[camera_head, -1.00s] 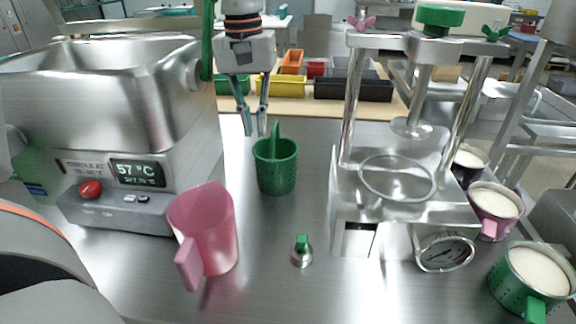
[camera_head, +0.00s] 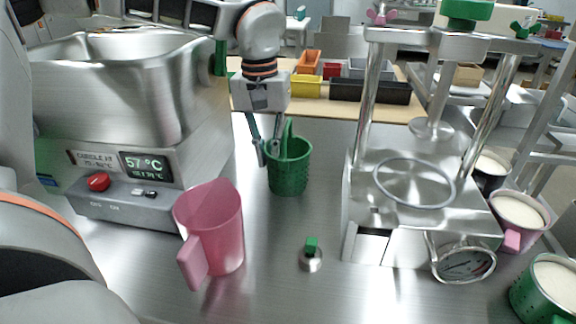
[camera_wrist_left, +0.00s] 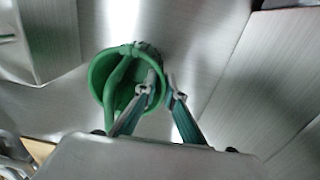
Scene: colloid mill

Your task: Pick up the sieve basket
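The sieve basket (camera_head: 289,178) is a green perforated cup with an upright green handle. It stands upright on the steel counter, and it also shows in the left wrist view (camera_wrist_left: 97,78). My left gripper (camera_head: 268,155) comes down from above at the basket's left rim in the head view. In the left wrist view its fingers (camera_wrist_left: 161,92) are apart, one over the rim's edge and the other just outside the basket. The handle is not between them. Whether a finger touches the wall cannot be told. My right gripper is out of view.
A pink jug (camera_head: 222,228) stands in front. A heated steel tank (camera_head: 120,95) is at left, and a steel stand with a ring (camera_head: 414,183) at right. A small green-topped knob (camera_head: 311,256) sits between them. Colored bins (camera_head: 370,90) are behind.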

